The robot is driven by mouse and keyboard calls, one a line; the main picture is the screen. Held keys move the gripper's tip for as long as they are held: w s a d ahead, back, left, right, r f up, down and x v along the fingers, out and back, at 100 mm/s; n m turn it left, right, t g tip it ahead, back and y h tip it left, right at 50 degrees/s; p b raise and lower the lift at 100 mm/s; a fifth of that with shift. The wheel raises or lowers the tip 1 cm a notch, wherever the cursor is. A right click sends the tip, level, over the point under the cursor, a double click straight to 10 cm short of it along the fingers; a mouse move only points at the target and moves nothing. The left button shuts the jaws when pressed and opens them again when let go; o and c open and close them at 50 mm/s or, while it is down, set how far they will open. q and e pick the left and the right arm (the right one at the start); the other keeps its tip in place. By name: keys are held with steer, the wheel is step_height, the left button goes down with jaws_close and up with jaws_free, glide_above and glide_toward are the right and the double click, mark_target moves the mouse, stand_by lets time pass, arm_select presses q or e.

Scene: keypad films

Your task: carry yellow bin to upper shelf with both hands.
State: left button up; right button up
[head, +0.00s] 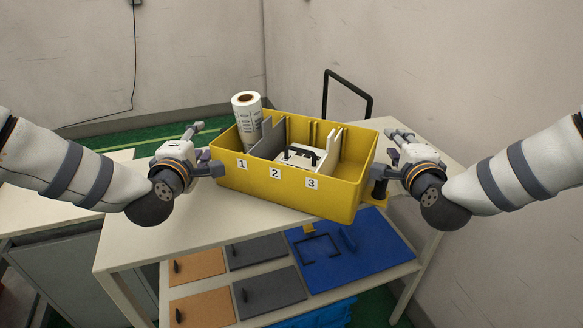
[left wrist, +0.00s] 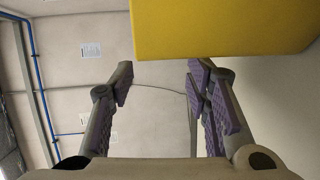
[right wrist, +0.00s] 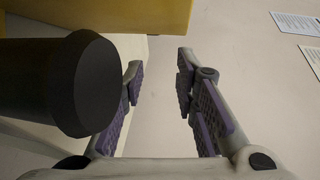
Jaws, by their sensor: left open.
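The yellow bin (head: 340,201) is at the white table top (head: 150,225), its front right corner overlapping the front edge in the head view. Its front carries labels 1, 2 and 3. It holds a white label roll (head: 247,118), a grey divider (head: 268,140) and a white device with a black handle (head: 300,158). My left gripper (head: 208,150) is open beside the bin's left end; the bin (left wrist: 220,28) shows beyond its empty fingers. My right gripper (head: 388,158) is open at the right end, next to a black cylinder (head: 379,188). The cylinder (right wrist: 75,85) lies outside its empty fingers.
A lower shelf below holds orange panels (head: 197,265), grey panels (head: 270,292) and a blue panel (head: 360,260) with handles. A black bar frame (head: 348,84) rises behind the bin. Walls stand close behind and to the right. Another pale surface (head: 40,205) is at the left.

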arm_select(q)
steer(key=shift+s+a, duration=0.1)
arm_select(e)
steer(key=shift+o, duration=0.2)
steer(key=shift+d, duration=0.1)
arm_select(q)
steer(key=s, duration=0.3)
steer(key=s+r, duration=0.1)
steer(key=s, duration=0.7)
steer(key=shift+s+r, duration=0.25)
steer(key=shift+r, duration=0.1)
steer(key=shift+s, duration=0.1)
arm_select(e)
steer(key=s+r, duration=0.1)
steer(key=s, duration=1.1)
steer(key=shift+r, duration=0.4)
